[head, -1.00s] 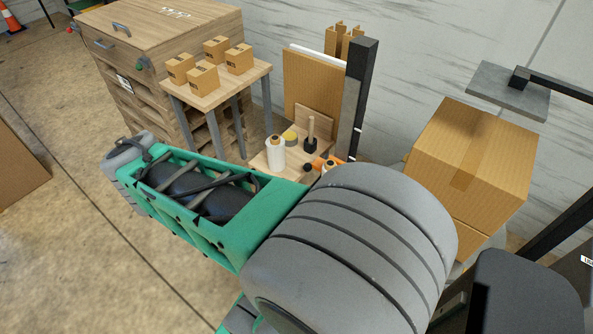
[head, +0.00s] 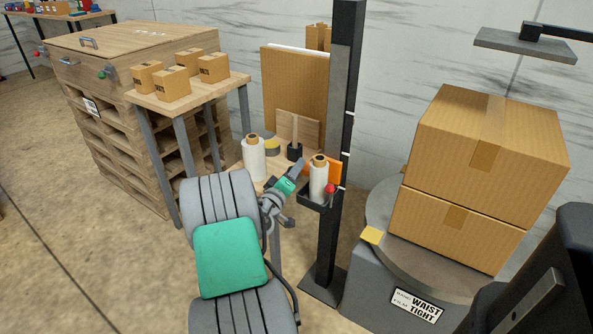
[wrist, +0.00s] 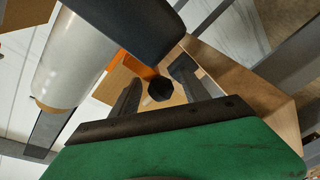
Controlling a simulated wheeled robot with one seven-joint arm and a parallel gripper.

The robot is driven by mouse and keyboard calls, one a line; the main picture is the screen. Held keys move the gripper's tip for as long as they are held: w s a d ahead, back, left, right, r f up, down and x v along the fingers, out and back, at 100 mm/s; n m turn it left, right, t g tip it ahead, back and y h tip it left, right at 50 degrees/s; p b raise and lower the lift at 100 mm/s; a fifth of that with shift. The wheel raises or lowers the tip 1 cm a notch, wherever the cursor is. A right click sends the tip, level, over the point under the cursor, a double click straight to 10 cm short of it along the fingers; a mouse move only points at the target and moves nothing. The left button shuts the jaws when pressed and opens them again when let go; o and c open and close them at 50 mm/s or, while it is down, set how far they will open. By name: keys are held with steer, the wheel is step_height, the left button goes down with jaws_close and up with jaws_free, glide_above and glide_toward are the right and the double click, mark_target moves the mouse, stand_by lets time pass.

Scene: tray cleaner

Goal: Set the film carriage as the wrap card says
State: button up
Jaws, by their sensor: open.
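The wrap card (head: 416,304) on the turntable base's front reads "WAIST TIGHT" in large letters, with smaller print at its left. The film carriage (head: 313,200) is a dark bracket low on the black mast (head: 333,235), bearing an upright white film roll (head: 318,182) and a red knob (head: 330,188). My gripper (head: 297,170) is open and empty, just left of the carriage. In the wrist view, the film roll (wrist: 75,60) is at upper left beside a dark block (wrist: 140,25). A dark many-sided piece (wrist: 160,90) shows between my open fingers (wrist: 157,92); whether it is touched is unclear.
Two stacked cartons (head: 480,150) stand on the round turntable (head: 375,205), right of the mast. A low stand behind holds another film roll (head: 254,160). A wooden table (head: 190,98) with small boxes stands at left. Open floor lies at lower left.

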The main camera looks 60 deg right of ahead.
steer(key=d, duration=0.2)
steer(key=shift+d, duration=0.3)
steer(key=shift+w, duration=0.1)
steer(key=c, duration=1.2)
jaws_close()
steer(key=shift+a+f, duration=0.1)
